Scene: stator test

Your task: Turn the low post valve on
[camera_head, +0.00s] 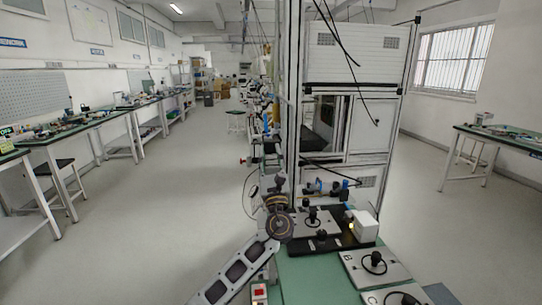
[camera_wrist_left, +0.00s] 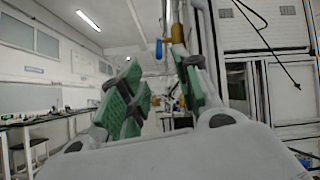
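In the left wrist view, a brass-yellow valve-like fitting (camera_wrist_left: 177,33) sits on a vertical pipe near the top centre. A small blue part (camera_wrist_left: 159,48) shows just left of it, and I cannot tell its setting. My left gripper (camera_wrist_left: 157,72) is open, with its green-padded fingers apart and nothing between them. The fitting appears beyond the fingertips, toward the right finger. In the head view my left arm comes in from the bottom left, and its dark round joint hides much of the hand. I cannot tell for sure which fitting is the low post valve. My right gripper is not in view.
A green bench (camera_head: 312,282) carries plates with black handles (camera_head: 374,262), a white box (camera_head: 366,227) and blue fittings (camera_head: 345,189). A tall framed cabinet (camera_head: 350,75) stands behind. The floor aisle (camera_head: 165,215) on the left is clear.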

